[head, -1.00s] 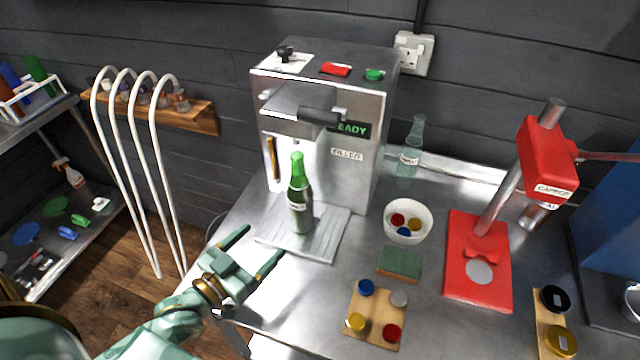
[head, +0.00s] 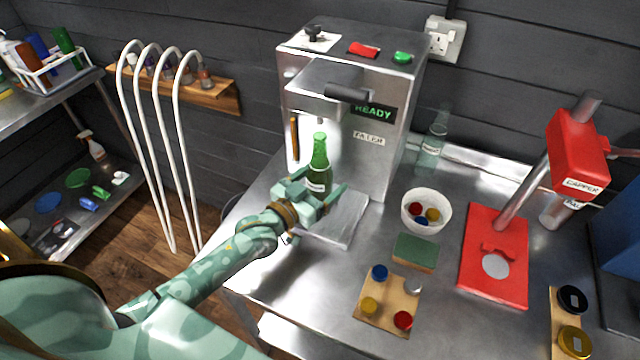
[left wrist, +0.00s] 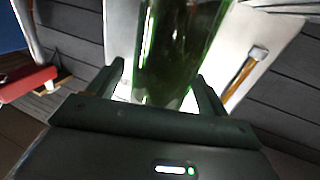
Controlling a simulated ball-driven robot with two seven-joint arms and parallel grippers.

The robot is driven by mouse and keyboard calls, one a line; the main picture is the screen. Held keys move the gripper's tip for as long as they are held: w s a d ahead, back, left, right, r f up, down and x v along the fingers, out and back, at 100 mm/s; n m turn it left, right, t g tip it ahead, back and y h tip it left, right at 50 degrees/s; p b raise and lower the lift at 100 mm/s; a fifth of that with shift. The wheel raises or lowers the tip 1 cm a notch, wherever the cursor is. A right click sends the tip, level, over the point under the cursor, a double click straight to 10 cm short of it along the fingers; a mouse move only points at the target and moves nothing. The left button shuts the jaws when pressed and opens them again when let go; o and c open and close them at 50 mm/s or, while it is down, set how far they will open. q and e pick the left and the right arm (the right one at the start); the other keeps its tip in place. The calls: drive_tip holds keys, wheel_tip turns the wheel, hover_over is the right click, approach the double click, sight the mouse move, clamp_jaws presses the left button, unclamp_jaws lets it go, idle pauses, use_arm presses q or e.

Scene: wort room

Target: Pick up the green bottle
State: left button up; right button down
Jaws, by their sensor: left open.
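The green bottle (head: 319,170) stands upright on the metal drip tray (head: 345,222) of the filler machine (head: 366,128). My left gripper (head: 322,190) is open at the bottle, with a finger on either side of its body in the head view. In the left wrist view the bottle (left wrist: 178,50) fills the space between the two open fingers (left wrist: 160,88). The lower part of the bottle is hidden behind my gripper in the head view. My right gripper is not in view.
A clear bottle (head: 432,146) stands right of the filler. A white bowl of caps (head: 426,197), a green sponge (head: 415,252), a board with coloured caps (head: 375,318) and a red capper (head: 495,270) are on the steel table. White hoops (head: 150,150) stand left.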

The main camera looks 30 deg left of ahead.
use_arm(q)
drive_tip(key=shift+x, duration=0.75)
drive_tip(key=shift+s, duration=0.1)
drive_tip(key=c, duration=1.5)
drive_tip(key=shift+r, duration=0.1)
